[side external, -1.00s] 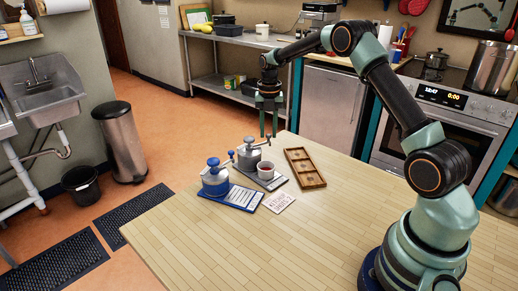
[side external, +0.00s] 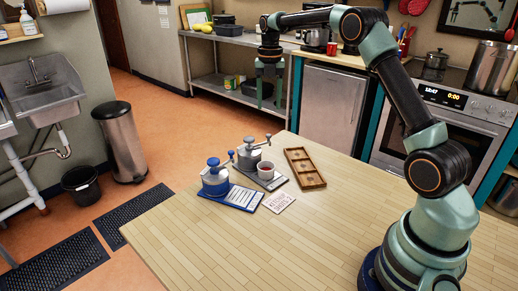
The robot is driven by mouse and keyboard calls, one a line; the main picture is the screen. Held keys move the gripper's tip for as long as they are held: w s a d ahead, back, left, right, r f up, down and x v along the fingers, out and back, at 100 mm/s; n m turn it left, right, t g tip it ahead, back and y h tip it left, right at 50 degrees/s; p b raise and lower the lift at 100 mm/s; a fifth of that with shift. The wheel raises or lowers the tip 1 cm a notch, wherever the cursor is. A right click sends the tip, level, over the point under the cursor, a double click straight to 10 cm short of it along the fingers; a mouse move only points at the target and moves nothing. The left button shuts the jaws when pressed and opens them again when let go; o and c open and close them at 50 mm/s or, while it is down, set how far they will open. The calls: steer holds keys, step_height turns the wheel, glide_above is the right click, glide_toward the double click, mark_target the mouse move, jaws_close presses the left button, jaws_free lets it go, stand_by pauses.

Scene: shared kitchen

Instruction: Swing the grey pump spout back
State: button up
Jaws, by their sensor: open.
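The grey pump (side external: 249,158) stands upright on a grey mat (side external: 274,184) on the wooden table. Its short spout (side external: 268,137) points to the right, away from straight above the cup as far as I can tell. A small white cup (side external: 265,172) with something dark red in it stands in front of the grey pump. A blue-topped pump (side external: 214,178) stands to the left on a blue mat (side external: 244,198). My gripper (side external: 271,106) hangs above and behind the grey pump, fingers down, open, empty and apart from it.
A shallow wooden tray with compartments (side external: 319,182) lies right of the grey pump. A printed card (side external: 279,202) lies in front. The front of the table (side external: 240,245) is clear. A steel shelf bench (side external: 236,88) stands beyond.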

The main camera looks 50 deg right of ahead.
step_height(320, 180, up, 2)
steer(key=shift+r, duration=0.1)
stand_by(0.4)
steer(key=s+a+r+m+t, duration=0.3)
steer(key=s+a+r+m, duration=0.5)
steer(key=s+a+m, duration=0.4)
steer(key=s+a+f+m+t, duration=0.2)
steer(key=s+a+f+m, duration=0.2)
steer(key=s+m, duration=0.6)
steer(key=a+m, duration=0.1)
steer(key=m, duration=0.3)
steer(key=shift+a+f+t, duration=0.2)
steer(key=shift+a+t, duration=0.05)
steer(key=shift+t, duration=0.05)
